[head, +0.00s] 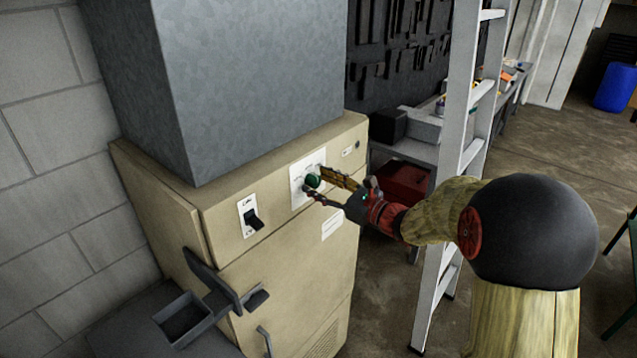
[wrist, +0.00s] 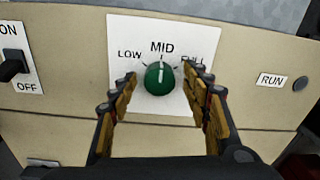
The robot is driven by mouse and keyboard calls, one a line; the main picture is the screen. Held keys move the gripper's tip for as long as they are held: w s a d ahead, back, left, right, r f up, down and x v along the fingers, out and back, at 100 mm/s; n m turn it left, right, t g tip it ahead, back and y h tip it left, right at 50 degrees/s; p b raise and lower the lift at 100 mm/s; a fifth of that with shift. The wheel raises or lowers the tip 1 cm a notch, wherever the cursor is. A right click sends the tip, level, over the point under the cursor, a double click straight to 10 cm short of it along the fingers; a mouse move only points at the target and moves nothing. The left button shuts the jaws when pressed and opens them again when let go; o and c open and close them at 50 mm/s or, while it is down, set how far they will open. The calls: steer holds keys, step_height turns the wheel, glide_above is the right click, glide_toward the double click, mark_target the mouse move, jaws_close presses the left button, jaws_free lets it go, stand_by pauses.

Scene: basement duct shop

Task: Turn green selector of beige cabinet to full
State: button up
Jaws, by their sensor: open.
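The beige cabinet (head: 283,247) stands against the block wall in the head view. Its green selector (wrist: 160,79) sits on a white plate marked LOW, MID and FULL in the wrist view. The white pointer line on the selector points up at MID. The selector also shows in the head view (head: 313,181), partly beside my fingers. My gripper (wrist: 163,82) is open, with one finger on each side of the selector. I cannot tell whether either finger touches it. The right finger partly covers the word FULL.
A black ON/OFF switch (wrist: 13,67) is left of the selector, and a RUN label with a round grey button (wrist: 300,83) is to the right. A grey duct (head: 250,75) rises from the cabinet top. A ladder (head: 462,130) stands close behind my arm.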

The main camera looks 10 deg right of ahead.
steer(key=shift+w+a, duration=0.2)
steer(key=shift+w, duration=0.05)
steer(key=shift+c, duration=0.4)
steer(key=c, duration=1.1)
steer(key=m+p, duration=0.2)
steer(key=shift+r+m+p, duration=0.15)
steer(key=shift+m+p, duration=0.15)
steer(key=shift+m, duration=0.1)
steer(key=m+p, duration=0.8)
steer(key=m, duration=0.1)
steer(key=shift+d, duration=0.1)
steer(key=shift+p, duration=0.3)
